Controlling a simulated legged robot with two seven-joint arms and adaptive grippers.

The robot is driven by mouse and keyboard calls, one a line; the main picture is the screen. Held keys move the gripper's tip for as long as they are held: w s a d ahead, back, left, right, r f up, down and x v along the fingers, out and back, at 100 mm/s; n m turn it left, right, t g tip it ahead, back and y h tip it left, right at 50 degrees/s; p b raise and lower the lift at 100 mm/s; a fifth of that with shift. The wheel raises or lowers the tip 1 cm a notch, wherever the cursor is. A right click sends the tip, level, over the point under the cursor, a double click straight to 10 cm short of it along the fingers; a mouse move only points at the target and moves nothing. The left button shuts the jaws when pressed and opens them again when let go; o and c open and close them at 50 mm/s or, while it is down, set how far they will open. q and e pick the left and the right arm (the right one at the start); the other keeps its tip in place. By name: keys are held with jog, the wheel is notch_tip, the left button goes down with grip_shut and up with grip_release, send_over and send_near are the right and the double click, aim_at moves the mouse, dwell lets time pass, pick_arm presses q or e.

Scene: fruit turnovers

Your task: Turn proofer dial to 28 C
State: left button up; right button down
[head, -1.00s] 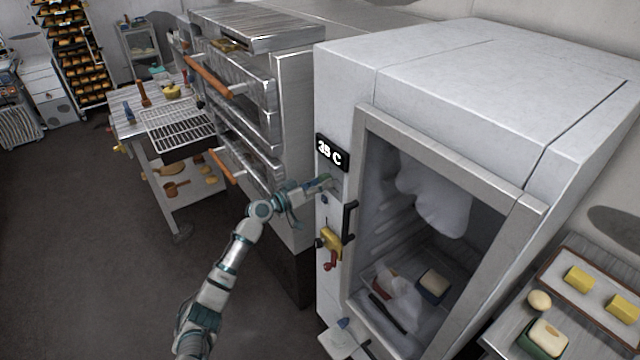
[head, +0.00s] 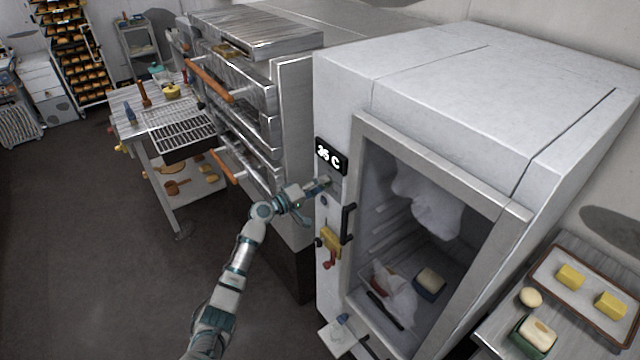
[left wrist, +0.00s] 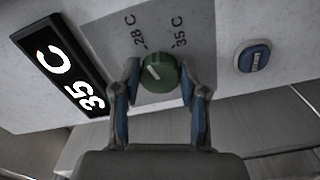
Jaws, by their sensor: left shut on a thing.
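The proofer (head: 336,85) is the tall pale cabinet at the right of the head view. Its black display (head: 330,156) reads 35 C; it also shows in the left wrist view (left wrist: 65,68). The green dial (left wrist: 160,73) carries a short white mark and sits below the printed labels 28 C (left wrist: 139,32) and 35 C (left wrist: 179,32). My left gripper (left wrist: 160,80) is shut on the dial, one finger on each side. In the head view, the left gripper (head: 322,184) reaches the panel under the display and hides the dial. My right gripper is out of view.
A black door handle (head: 348,223) and a yellow and red valve (head: 330,242) are below. The steel oven (head: 295,110) stands close on the left. Open floor (head: 110,260) lies front left.

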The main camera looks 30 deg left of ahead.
pick_arm(q)
jog(key=shift+a+r+n, duration=0.2)
jog(key=shift+n, duration=0.3)
jog(key=o, duration=1.1)
jog(key=shift+o, duration=0.2)
jog(key=shift+w+a+f, duration=0.1)
jog(key=shift+f, duration=0.2)
jog(key=v, duration=1.2)
jog(key=shift+w+a+f, duration=0.1)
